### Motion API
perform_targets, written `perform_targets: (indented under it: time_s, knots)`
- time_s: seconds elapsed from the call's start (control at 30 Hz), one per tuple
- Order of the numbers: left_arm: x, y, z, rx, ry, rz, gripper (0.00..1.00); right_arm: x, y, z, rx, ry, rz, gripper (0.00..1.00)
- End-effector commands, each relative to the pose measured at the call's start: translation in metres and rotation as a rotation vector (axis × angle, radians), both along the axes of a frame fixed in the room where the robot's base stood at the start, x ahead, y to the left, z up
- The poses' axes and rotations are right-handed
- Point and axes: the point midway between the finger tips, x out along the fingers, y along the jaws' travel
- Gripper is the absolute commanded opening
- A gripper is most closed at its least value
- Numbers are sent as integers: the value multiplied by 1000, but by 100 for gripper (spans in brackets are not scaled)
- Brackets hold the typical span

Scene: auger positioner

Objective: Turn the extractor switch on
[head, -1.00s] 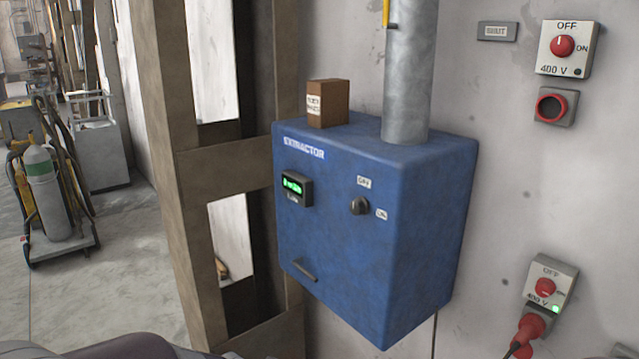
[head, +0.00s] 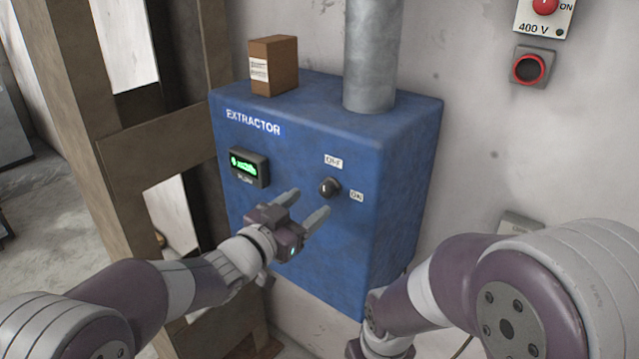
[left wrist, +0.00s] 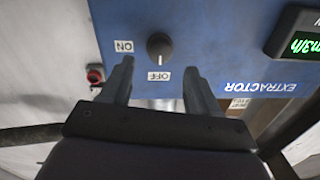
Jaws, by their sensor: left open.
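The blue extractor box (head: 300,220) hangs on the wall, and its front carries a small dark rotary switch (head: 329,188). An OFF label sits above the switch and an ON label to its right. In the left wrist view, which is upside down, the switch (left wrist: 159,46) shows a light pointer mark toward the OFF label (left wrist: 159,76). My left gripper (head: 310,202) is open and empty, in front of the box and just left of and below the switch. Its two fingers (left wrist: 157,80) are apart, with the switch beyond them. My right arm is at the right, its gripper out of sight.
A lit green display (head: 249,167) is left of the switch. A brown carton (head: 273,66) and a metal duct (head: 371,60) stand on top of the box. A red-ringed socket (head: 529,68) is on the wall at right. A wooden frame (head: 150,155) stands at left.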

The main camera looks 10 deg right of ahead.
Motion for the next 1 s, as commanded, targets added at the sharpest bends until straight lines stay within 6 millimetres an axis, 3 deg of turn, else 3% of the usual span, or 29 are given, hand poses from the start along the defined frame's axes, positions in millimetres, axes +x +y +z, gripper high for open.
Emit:
perform_targets:
  time_s: [0.03, 0.23, 0.63, 0.67, 0.8, 1.0]
  knots:
    - [8, -10, 5, 0, 3, -2, 61, 0, 0, 12, 0, 0, 0, 37]
    - [29, -35, 3, 0, 0, 0, 61, 0, 0, 23, 0, 0, 0, 37]
    - [36, -43, 0, 1, 0, 2, 61, 0, 0, 25, 0, 0, 0, 37]
    - [36, -43, 0, 1, 0, 2, 55, 0, 0, 25, 0, 0, 0, 37]
    - [36, -42, 0, 0, 0, 2, 9, 0, 0, 25, 0, 0, 0, 37]
    - [36, -43, 1, -1, -2, 2, 6, 0, 0, 25, 0, 0, 0, 37]
